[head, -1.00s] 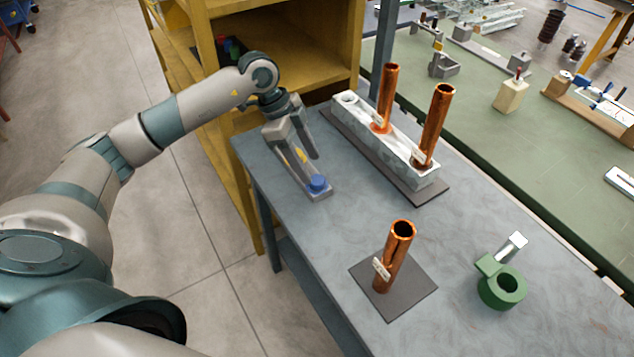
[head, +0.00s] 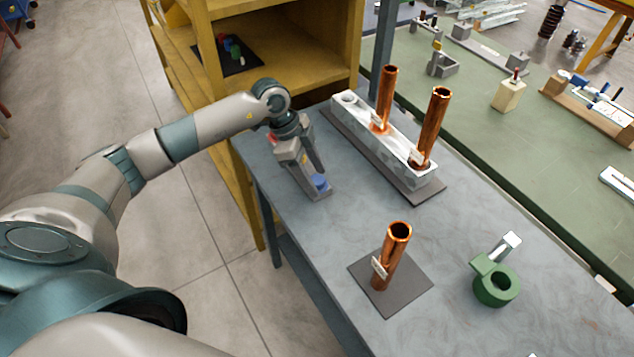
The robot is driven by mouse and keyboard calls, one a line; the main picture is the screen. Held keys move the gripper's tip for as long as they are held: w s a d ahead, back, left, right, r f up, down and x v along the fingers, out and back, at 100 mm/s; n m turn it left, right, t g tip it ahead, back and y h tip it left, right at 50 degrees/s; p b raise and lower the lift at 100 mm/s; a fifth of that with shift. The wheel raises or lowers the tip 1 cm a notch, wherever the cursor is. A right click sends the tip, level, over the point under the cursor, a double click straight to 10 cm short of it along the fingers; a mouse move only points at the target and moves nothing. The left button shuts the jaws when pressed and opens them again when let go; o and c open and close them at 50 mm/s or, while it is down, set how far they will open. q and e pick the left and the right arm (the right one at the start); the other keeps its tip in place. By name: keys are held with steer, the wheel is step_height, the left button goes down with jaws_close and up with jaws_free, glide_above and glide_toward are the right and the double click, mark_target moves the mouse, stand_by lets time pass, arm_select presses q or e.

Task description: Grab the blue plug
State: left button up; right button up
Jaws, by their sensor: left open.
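My right gripper is not in view.
A white block (head: 345,112) with two upright copper tubes stands right of the gripper. Another copper tube (head: 393,255) stands on a dark mat nearer me. A green ring-shaped part (head: 495,285) lies at right. A yellow shelf (head: 300,45) rises behind.

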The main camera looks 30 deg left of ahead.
mark_target(322, 179)
arm_select(q)
steer(key=c, duration=1.1)
steer(key=shift+r, duration=0.1)
